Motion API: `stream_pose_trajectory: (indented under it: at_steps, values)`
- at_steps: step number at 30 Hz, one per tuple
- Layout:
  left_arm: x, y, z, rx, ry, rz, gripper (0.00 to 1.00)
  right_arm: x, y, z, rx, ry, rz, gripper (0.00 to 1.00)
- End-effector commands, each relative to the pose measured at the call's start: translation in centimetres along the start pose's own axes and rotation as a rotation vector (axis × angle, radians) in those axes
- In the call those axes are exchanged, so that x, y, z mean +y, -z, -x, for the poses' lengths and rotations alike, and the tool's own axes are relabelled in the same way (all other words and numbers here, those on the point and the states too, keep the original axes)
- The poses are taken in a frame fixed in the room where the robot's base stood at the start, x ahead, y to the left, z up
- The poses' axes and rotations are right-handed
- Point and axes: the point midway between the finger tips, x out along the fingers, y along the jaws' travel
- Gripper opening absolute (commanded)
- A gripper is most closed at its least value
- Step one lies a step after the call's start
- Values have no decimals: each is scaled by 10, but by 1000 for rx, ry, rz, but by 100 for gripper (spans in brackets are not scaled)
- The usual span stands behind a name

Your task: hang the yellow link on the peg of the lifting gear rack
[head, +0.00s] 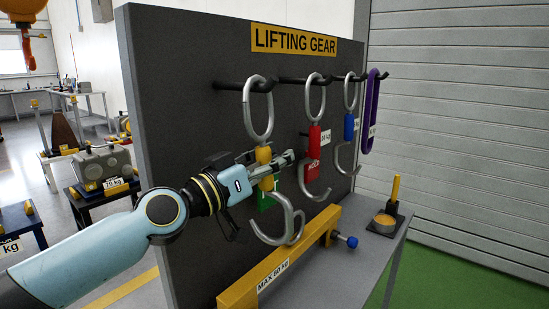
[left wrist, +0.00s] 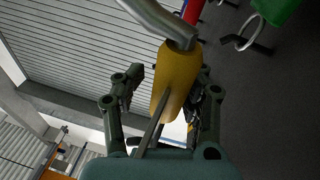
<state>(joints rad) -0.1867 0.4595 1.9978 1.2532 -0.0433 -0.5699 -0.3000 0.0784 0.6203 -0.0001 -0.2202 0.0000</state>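The yellow link (head: 263,155) hangs upright in the head view, with a grey ring above and a grey hook below. Its ring overlaps the outer end of the nearest black peg (head: 238,86); it appears to be around it. My left gripper (head: 276,166) is at the yellow body. In the left wrist view the yellow body (left wrist: 177,80) lies between the fingers of my left gripper (left wrist: 170,90), with a visible gap to the left finger, so it looks open. My right gripper is not in view.
The dark rack board (head: 180,110) also bears a red link (head: 313,140), a blue link (head: 349,127) and a purple sling (head: 371,110). A green part (head: 267,195) shows behind my gripper. A yellow beam (head: 285,260) stands low in front of the board.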

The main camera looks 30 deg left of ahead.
Motion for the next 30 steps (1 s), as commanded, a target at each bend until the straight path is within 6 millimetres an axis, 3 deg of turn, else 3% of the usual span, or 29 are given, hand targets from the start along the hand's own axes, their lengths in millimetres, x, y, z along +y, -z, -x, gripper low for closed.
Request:
stream_pose_trajectory:
  at_steps: [8,13,21,30]
  values:
    - [-2,-3,9,-8,5,-3,39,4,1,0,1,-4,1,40]
    - [0,-2,32,-8,-1,-4,39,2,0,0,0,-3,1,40]
    - [0,-2,94,-9,-3,-1,39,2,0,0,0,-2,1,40]
    - [0,0,120,-1,-1,1,39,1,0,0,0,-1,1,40]
